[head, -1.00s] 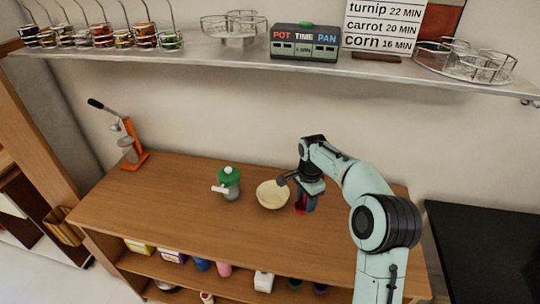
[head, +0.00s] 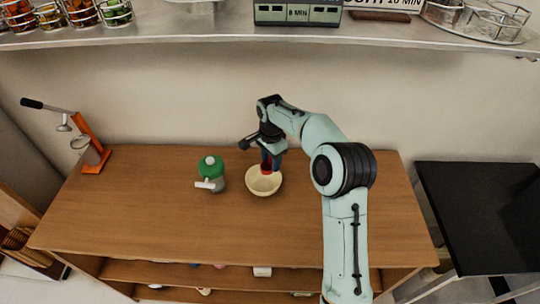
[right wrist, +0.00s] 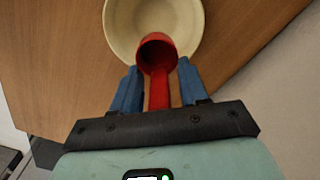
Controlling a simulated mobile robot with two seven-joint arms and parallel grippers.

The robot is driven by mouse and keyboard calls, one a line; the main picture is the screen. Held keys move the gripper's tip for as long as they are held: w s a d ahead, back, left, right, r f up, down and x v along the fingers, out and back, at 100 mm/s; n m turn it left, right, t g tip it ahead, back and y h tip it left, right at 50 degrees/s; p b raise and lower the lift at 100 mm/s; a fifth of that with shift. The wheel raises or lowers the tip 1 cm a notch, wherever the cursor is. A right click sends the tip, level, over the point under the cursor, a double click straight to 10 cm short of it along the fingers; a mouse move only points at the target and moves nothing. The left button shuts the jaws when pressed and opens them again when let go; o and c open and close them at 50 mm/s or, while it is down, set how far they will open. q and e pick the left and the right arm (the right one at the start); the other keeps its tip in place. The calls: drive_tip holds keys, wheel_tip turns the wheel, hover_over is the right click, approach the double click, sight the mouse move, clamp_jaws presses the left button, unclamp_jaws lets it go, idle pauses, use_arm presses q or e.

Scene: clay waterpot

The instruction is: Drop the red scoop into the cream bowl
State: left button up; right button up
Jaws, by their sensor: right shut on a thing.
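The cream bowl (head: 262,186) stands on the wooden counter, right of the green-lidded pot. It also shows at the top of the right wrist view (right wrist: 122,22). My right gripper (head: 268,166) points down at the bowl's back right part. In the right wrist view its blue fingers (right wrist: 157,88) are on either side of the handle of the red scoop (right wrist: 158,52). The scoop's round cup overlaps the bowl in that view. In the head view a bit of red scoop (head: 266,170) shows at the bowl. Whether the scoop touches the bowl, I cannot tell. My left gripper is out of view.
A green-lidded pot with a white handle (head: 211,175) stands close left of the bowl. An orange press (head: 92,150) stands at the counter's left end. A metal shelf (head: 210,38) runs above. The counter's front (head: 200,225) is clear.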

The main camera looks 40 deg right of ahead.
drive_tip(key=shift+f+b, duration=0.5)
drive_tip(key=shift+f, duration=0.95)
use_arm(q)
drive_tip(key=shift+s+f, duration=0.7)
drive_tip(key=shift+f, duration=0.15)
use_arm(e)
drive_tip(key=shift+w, duration=0.1)
drive_tip(key=o, duration=1.1)
wheel_tip(320, 180, up, 14)
drive_tip(key=shift+f+p, duration=0.25)
drive_tip(key=shift+p, duration=0.9)
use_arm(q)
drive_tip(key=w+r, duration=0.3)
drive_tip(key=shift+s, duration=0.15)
use_arm(e)
drive_tip(key=shift+a+f, duration=0.1)
